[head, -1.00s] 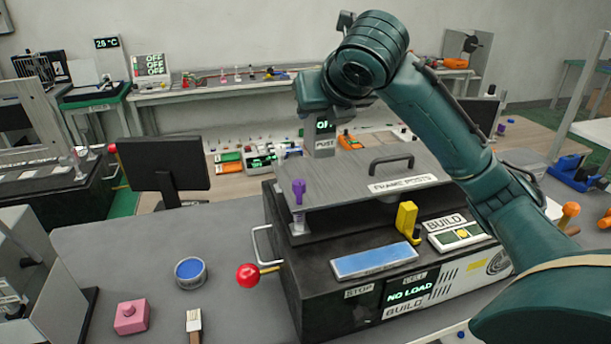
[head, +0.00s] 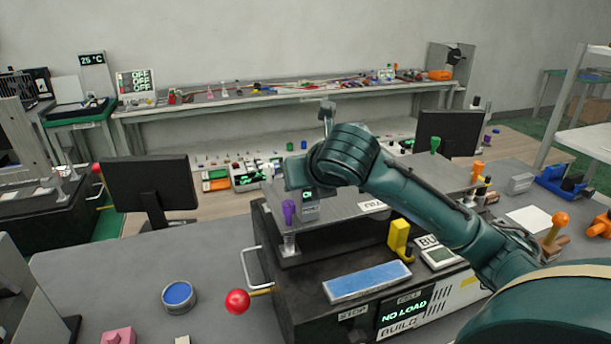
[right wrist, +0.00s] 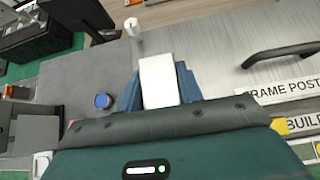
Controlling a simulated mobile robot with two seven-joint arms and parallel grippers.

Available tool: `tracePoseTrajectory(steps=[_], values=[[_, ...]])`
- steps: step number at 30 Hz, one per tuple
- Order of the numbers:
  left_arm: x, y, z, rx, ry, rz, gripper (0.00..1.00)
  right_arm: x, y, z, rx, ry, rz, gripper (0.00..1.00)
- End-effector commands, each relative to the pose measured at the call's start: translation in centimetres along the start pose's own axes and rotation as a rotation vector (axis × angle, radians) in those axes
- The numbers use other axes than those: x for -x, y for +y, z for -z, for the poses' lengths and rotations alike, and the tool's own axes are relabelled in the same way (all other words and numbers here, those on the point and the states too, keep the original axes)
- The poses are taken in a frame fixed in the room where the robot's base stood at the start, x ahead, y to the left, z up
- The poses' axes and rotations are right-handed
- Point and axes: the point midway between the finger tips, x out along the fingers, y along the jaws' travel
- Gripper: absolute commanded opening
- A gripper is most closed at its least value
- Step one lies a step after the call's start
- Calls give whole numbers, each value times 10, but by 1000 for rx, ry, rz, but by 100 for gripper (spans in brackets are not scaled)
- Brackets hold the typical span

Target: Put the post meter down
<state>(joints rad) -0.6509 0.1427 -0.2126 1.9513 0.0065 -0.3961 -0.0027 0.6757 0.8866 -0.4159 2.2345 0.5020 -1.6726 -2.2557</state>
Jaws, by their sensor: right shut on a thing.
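The post meter (head: 309,207) is a small grey block with a dark green-lit display. My right gripper (head: 307,188) is shut on it and holds it over the left end of the grey frame plate (head: 345,212), just right of a purple-topped post (head: 289,213). In the right wrist view the meter shows as a white block (right wrist: 159,82) between the two blue fingers (right wrist: 158,92). I cannot tell whether its underside touches the plate. My left gripper is in neither view.
The black fixture under the plate carries a blue pad (head: 367,281), a yellow block (head: 398,238) and a NO LOAD display (head: 405,309).

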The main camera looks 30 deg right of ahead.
Motion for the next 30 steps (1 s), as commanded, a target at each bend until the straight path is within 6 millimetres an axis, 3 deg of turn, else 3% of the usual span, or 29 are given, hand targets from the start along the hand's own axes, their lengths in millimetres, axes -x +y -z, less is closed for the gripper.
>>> tracePoseTrajectory(steps=[9,10,17,26,30], values=[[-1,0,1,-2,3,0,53,-1,0,1,0,-3,-1,4],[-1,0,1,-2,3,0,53,-1,0,2,1,-1,-2,39],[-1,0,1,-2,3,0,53,-1,0,1,0,-1,-1,57],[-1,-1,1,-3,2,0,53,1,1,-1,-1,-2,-2,58],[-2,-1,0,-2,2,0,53,18,0,-2,2,-7,-2,58]])
